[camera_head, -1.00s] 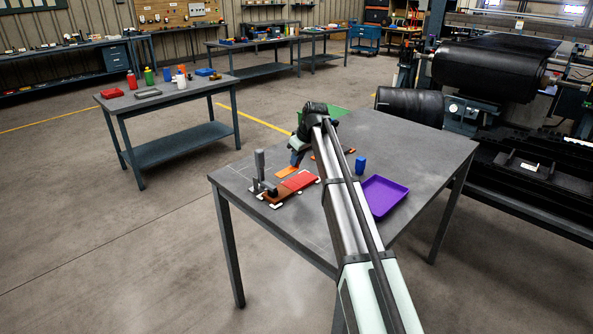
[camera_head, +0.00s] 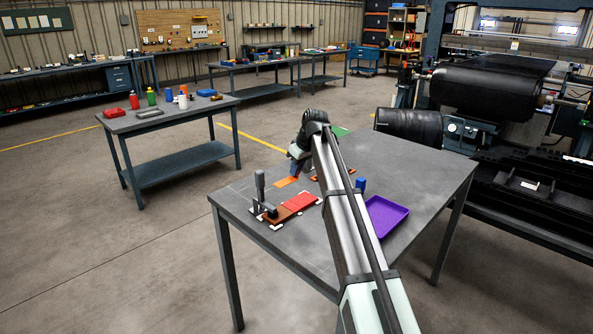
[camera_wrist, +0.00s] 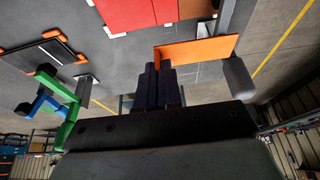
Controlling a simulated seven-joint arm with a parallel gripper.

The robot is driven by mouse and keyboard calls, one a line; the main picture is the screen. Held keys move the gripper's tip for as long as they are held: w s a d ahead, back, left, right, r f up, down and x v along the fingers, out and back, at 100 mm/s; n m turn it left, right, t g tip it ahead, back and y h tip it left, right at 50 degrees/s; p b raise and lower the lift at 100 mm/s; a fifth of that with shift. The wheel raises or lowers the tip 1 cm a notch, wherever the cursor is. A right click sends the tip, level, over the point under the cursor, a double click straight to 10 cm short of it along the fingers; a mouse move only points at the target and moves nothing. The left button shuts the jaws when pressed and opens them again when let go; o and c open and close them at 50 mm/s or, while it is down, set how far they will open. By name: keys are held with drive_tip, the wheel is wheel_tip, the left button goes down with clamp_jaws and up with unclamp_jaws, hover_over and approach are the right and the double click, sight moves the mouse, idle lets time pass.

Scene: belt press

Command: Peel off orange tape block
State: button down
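The orange tape block (camera_head: 287,182) is a thin flat strip near the far left edge of the table. In the wrist view the orange strip (camera_wrist: 200,50) runs out to the right from my fingertips, its near end at the tips. My gripper (camera_head: 295,172) has its dark fingers (camera_wrist: 163,85) close together and appears shut on that end. The red block (camera_head: 300,202) lies beside a brown base (camera_head: 280,214) with a grey upright clamp (camera_head: 260,188). The red block (camera_wrist: 115,12) also shows at the top of the wrist view.
A purple tray (camera_head: 385,216) and a blue block (camera_head: 361,184) are right of my arm. A green piece (camera_head: 341,131) is at the far edge, partly hidden. An orange-edged dark plate (camera_wrist: 40,55) is at left in the wrist view. The near table top is clear.

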drive_tip(key=shift+s+a+r, duration=0.15)
drive_tip(key=shift+r, duration=0.8)
drive_tip(key=shift+r, duration=0.1)
idle(0.4)
wheel_tip(320, 180, up, 8)
idle(1.3)
